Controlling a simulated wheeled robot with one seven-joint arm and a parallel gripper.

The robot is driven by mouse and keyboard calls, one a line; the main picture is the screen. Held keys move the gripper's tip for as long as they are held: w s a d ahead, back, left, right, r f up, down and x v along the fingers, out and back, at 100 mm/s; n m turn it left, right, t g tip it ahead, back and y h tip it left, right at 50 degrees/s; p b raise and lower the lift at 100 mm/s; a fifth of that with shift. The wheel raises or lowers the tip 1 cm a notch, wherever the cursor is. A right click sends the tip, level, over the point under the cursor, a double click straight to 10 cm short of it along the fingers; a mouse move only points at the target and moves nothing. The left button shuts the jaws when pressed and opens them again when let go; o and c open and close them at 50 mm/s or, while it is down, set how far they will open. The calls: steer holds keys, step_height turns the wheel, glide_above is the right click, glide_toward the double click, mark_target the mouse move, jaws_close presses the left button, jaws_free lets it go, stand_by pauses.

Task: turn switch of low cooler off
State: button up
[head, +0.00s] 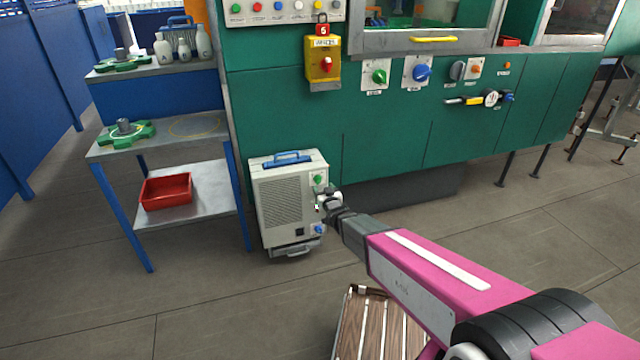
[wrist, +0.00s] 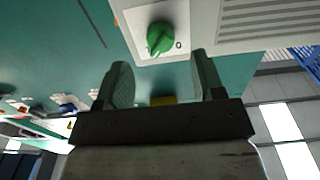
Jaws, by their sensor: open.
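The low cooler (head: 280,205) is a pale grey box with a grille and a blue top handle, standing on the floor. Its green rotary switch (head: 318,180) sits on a white plate at the upper right of its front. In the wrist view the green switch (wrist: 160,38) shows large, with a "0" mark to its right; its knob looks slightly tilted. My gripper (head: 325,200) is at the cooler's front right, close to the switch. In the wrist view my gripper (wrist: 161,75) is open and empty, and the switch appears beyond the fingertips, apart from them.
A blue knob (head: 320,229) is low on the cooler's front. A green machine (head: 385,140) with a yellow switch box (head: 323,63) stands behind. A shelf table (head: 165,147) with a red bin (head: 166,191) is at left. A slatted wooden crate (head: 376,325) lies in front.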

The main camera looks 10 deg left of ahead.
mark_target(319, 183)
steer(key=x, duration=0.5)
steer(key=shift+w+a, duration=0.1)
steer(key=shift+w, duration=0.05)
steer(key=c, duration=0.9)
